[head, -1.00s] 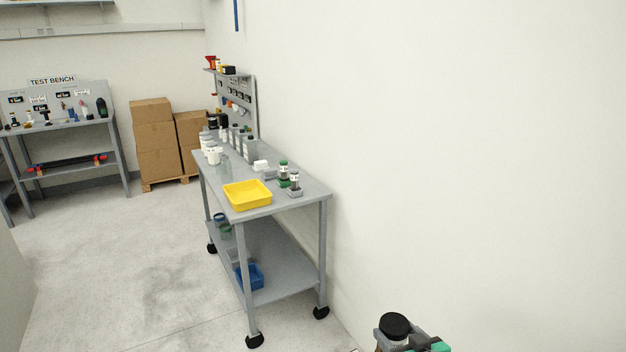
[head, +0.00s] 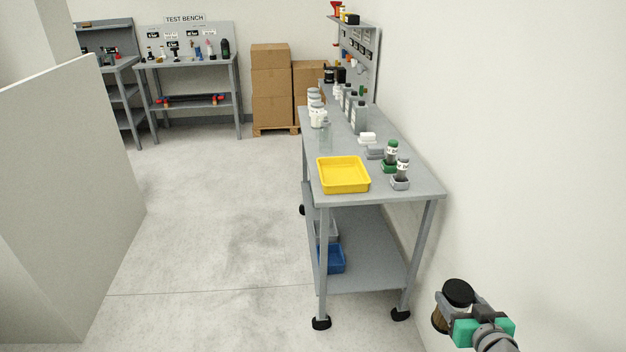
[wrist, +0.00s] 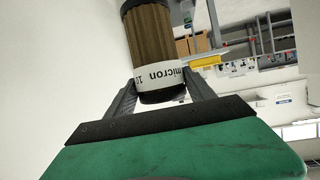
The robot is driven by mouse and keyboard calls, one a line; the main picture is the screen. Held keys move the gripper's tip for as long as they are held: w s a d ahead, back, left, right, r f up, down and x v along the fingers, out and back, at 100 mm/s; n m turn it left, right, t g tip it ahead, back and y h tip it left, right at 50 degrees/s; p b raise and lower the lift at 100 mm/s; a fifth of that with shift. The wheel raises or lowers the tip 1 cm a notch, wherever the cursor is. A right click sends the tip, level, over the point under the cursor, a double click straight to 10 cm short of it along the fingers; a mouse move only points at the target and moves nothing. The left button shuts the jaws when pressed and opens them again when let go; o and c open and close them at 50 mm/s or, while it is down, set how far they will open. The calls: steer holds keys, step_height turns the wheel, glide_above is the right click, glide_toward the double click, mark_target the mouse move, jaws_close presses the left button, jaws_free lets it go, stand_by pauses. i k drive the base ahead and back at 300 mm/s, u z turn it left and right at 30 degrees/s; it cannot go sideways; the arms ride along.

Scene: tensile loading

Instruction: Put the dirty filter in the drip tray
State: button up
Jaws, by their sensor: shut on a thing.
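The dirty filter (wrist: 155,50) is a brown pleated cylinder with black end caps and a white label reading "micron". My gripper (wrist: 160,95) is shut on it near its labelled end in the wrist view. In the head view the filter's black cap (head: 458,292) shows at the lower right, in front of my gripper (head: 462,312). The drip tray (head: 343,175) is yellow and shallow, and looks empty. It sits on the near left corner of the grey cart's top. The filter is apart from it, nearer to me and to the right.
The wheeled cart (head: 425,187) stands along the white wall (head: 540,120). A grey partition (head: 60,190) is at the left; the floor between is clear.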

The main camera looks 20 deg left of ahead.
mark_target(343, 182)
steer(key=u, duration=1.4)
steer(key=i, duration=1.65)
